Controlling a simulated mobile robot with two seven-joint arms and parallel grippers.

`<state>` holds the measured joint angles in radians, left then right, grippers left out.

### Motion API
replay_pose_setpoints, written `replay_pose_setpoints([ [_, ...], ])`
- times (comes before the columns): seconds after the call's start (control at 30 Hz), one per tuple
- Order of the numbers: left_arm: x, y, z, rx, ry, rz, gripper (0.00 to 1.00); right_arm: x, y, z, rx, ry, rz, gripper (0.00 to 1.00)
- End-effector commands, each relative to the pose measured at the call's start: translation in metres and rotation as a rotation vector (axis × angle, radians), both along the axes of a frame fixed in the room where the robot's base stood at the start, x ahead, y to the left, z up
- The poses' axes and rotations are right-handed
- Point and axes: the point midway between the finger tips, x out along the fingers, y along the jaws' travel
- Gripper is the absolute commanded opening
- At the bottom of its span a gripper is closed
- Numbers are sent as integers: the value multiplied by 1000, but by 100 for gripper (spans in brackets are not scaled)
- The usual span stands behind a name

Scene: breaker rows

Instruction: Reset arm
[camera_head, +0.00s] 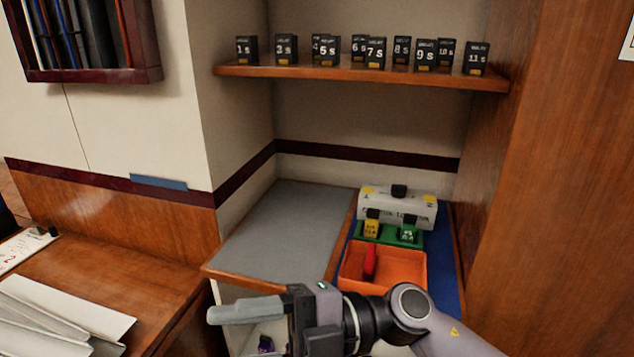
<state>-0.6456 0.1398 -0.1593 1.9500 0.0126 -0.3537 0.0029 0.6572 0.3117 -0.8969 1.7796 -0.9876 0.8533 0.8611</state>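My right arm comes in from the lower right, and its gripper (245,309) points left in front of the counter. My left gripper is not in view. Black numbered breakers (375,53) stand in loose rows on the wooden shelf (300,73). An orange tray (412,268) holds a red item (370,262). Behind it a green holder (388,239) carries a yellow piece (372,228) and a green piece (408,233).
A white box (420,209) with a black knob stands at the back of the blue mat (447,262). The grey panel (290,232) to the left is bare. A wooden desk (110,266) with white binders (70,316) is at lower left. A wood wall (560,180) bounds the right.

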Motion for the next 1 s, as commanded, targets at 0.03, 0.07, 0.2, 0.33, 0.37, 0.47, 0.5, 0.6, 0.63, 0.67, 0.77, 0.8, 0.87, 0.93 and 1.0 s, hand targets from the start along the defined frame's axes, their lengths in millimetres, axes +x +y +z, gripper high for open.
replay_pose_setpoints([
  [0.03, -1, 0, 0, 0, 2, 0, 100, 6, -3, 3, 83, 70, -62, 53],
  [0.07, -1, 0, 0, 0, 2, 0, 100, 12, -6, 6, 129, 106, -102, 53],
  [0.2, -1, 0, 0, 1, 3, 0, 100, 42, -29, 4, 301, 280, -317, 53],
  [0.33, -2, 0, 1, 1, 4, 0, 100, 71, -61, -19, 402, 451, -545, 53],
  [0.37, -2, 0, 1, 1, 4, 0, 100, 77, -70, -27, 417, 492, -599, 53],
  [0.47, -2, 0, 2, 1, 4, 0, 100, 93, -101, -62, 444, 630, -784, 53],
  [0.5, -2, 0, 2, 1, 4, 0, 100, 97, -114, -79, 443, 686, -861, 53],
  [0.6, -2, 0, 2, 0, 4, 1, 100, 98, -148, -126, 420, 827, -1045, 53],
  [0.63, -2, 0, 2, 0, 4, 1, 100, 96, -159, -142, 405, 871, -1099, 53],
  [0.67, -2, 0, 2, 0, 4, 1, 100, 92, -169, -158, 387, 916, -1153, 53],
  [0.77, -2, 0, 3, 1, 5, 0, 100, 73, -203, -212, 309, 1060, -1322, 53],
  [0.8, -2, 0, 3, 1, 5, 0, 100, 62, -216, -233, 268, 1117, -1384, 53],
  [0.87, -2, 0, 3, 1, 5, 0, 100, 42, -233, -262, 206, 1201, -1465, 53],
  [0.93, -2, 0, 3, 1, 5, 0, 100, 18, -250, -291, 132, 1283, -1540, 53],
  [1.0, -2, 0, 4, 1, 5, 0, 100, -4, -263, -312, 66, 1351, -1596, 53],
])
